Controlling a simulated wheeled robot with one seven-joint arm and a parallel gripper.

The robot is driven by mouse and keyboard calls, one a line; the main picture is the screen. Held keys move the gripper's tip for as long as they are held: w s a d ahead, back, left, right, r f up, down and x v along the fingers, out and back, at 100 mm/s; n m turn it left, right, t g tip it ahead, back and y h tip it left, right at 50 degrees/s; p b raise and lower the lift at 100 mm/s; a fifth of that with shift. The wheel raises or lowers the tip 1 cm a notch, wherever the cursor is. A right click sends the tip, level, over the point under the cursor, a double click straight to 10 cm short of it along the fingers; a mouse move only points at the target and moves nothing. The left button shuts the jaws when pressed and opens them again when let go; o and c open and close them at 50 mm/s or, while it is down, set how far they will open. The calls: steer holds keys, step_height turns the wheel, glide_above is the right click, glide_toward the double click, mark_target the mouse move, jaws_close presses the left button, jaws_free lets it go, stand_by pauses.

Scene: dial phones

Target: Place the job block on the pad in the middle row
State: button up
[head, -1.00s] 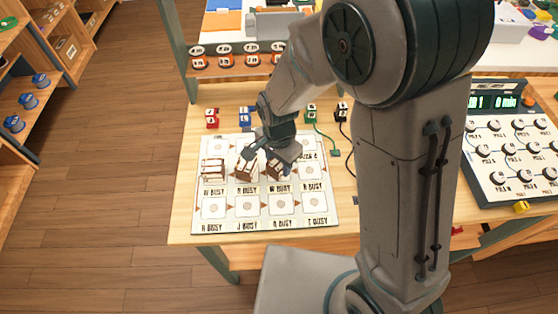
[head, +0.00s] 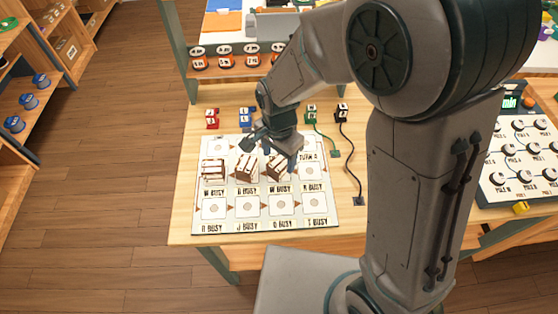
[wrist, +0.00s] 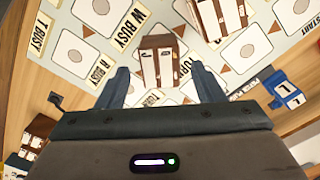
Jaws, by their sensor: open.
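The white board (head: 330,222) carries rows of square pads with printed labels. Three brown blocks with white faces stand in its middle row: a left one (head: 213,170), a middle one (head: 246,168) and a right one (head: 279,168). I cannot read which is the job block. The row's right-hand pad (head: 312,172) is bare. My gripper (head: 268,152) is open above the board, near the right block. In the wrist view, one block (wrist: 158,62) shows between and beyond the open fingers (wrist: 162,88), apparently apart from them. Another block (wrist: 218,18) stands beside it.
Red (head: 212,118), blue (head: 246,117), green (head: 311,113) and black (head: 342,112) pieces stand behind the board, some with cords. A dial panel (head: 515,165) is at the right. The bottom pads (head: 248,208) are clear. My arm hides part of the table.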

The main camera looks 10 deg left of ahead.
mark_target(279, 162)
step_height(279, 162, up, 9)
steer(key=s+d+r+n+t, duration=0.1)
steer(key=s+d+r+n, duration=0.1)
steer(key=d, duration=0.5)
steer(key=s+d+r+n+t, duration=0.1)
steer(key=s+d+r+n, duration=0.1)
steer(key=d, duration=0.6)
steer(key=s+d+r+n+t, duration=0.1)
steer(key=s+d+r+n, duration=0.1)
steer(key=d, duration=0.5)
steer(key=shift+s+d+r, duration=0.15)
steer(key=shift+s+d, duration=0.2)
steer(key=shift+s, duration=0.45)
